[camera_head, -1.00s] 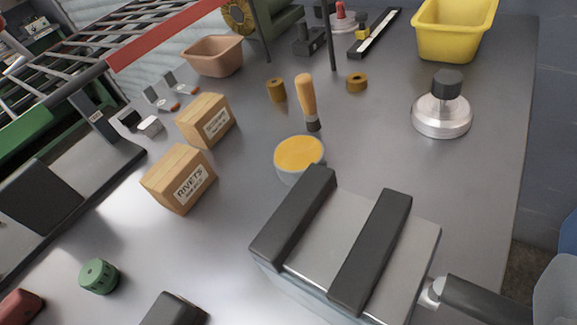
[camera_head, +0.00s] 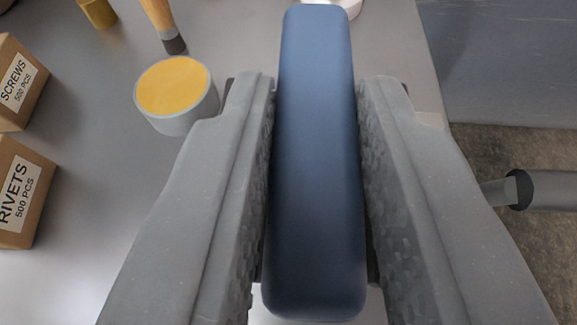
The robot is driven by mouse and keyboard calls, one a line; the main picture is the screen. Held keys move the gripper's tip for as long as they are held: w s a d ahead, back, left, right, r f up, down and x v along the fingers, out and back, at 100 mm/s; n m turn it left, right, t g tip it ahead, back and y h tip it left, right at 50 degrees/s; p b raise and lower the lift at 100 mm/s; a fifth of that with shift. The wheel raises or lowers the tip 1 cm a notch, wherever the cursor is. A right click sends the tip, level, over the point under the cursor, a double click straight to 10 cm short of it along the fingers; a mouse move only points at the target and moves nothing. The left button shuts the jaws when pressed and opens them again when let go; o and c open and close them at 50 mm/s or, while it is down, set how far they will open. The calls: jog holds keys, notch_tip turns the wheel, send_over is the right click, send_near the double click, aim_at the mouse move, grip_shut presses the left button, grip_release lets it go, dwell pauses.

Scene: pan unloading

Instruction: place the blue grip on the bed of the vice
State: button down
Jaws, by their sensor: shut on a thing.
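The blue grip (camera_head: 318,165) is a long rounded block, upright in the middle of the view. My gripper (camera_head: 318,150) is shut on it, with one grey finger against each long side. The vice is behind and below, mostly hidden by my fingers and the grip. Its dark handle (camera_head: 550,190) sticks out to the right of my right finger. Its bed is hidden, so I cannot tell whether the grip touches it.
A round tin with a yellow top (camera_head: 175,92) stands close to the left of my left finger. The rivets box (camera_head: 22,190) and screws box (camera_head: 18,80) stand at the far left. A wooden-handled tool (camera_head: 160,20) is at the top. The table's right edge passes behind the vice.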

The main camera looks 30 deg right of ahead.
jog(key=shift+f, duration=0.3)
jog(key=c, duration=1.3)
grip_release()
jog(key=shift+f, duration=0.1)
jog(key=shift+o, duration=0.2)
jog(key=shift+a, duration=0.1)
jog(key=v, duration=1.2)
jog(key=shift+b, duration=0.35)
